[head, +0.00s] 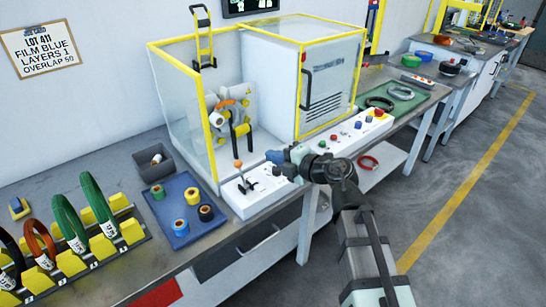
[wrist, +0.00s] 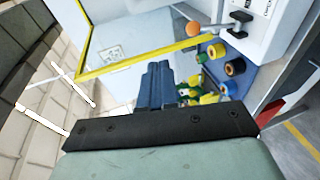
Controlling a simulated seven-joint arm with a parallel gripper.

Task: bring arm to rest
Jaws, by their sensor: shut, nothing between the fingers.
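My arm reaches in from the lower right of the head view. My gripper (head: 275,156) hangs in the air at the front edge of the bench, by the white control box (head: 252,190) with its orange-knobbed lever (head: 238,164). In the wrist view the dark blue fingers of my gripper (wrist: 158,66) are together, with nothing seen between them. The lever's orange knob (wrist: 193,29) shows to the right of the fingers there, apart from them.
A wrapping machine (head: 210,105) with a yellow-framed guard stands behind. A blue mat (head: 178,233) with several tape rolls lies left of the control box. A rack (head: 100,255) holds several coils at the left. A button panel (head: 345,133) is at right. Floor is clear at far right.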

